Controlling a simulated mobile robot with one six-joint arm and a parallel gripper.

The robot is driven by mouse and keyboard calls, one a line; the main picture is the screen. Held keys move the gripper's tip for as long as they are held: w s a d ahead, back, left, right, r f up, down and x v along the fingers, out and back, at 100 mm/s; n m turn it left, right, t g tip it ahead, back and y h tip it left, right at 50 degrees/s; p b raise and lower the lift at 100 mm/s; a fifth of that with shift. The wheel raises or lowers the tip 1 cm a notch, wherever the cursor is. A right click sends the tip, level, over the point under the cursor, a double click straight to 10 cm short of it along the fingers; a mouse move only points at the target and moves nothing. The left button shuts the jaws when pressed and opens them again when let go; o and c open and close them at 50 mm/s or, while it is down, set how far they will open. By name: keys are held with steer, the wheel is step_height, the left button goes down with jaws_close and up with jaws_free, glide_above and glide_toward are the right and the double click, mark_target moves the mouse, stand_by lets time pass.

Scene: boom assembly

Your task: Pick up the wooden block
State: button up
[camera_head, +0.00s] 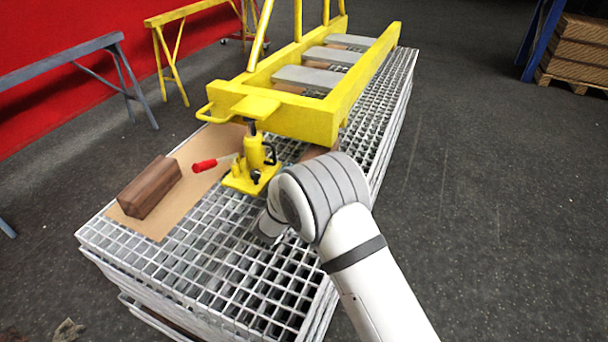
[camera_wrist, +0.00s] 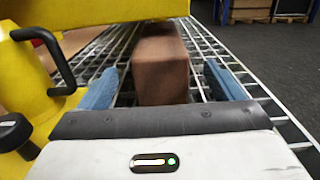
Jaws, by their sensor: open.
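In the wrist view a brown wooden block (camera_wrist: 162,68) stands on the grating straight ahead, in line with the space between my fingers. In the head view a brown piece (camera_head: 318,152), likely the same block, shows under the yellow boom's near end, partly hidden by my arm. Another wooden block (camera_head: 150,187) lies on the brown sheet at the left. My gripper (camera_wrist: 163,85) is open and empty, with one blue finger on each side of the near block's line. Its fingers are hidden behind my arm in the head view. I cannot tell whether they overlap the block's near end.
A yellow jack (camera_head: 252,168) with a red handle (camera_head: 204,165) stands under the yellow boom (camera_head: 290,112); it is close at left in the wrist view (camera_wrist: 25,85). The boom overhangs the near block. The stacked grating (camera_head: 235,285) is bare in front.

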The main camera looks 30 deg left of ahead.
mark_target(314, 150)
steer(key=shift+w, duration=0.1)
steer(key=w, duration=0.2)
steer(key=w+b, duration=0.1)
steer(key=w, duration=0.4)
steer(key=shift+w+a, duration=0.25)
steer(key=shift+a, duration=0.1)
steer(key=shift+c, duration=0.5)
steer(key=c, duration=1.4)
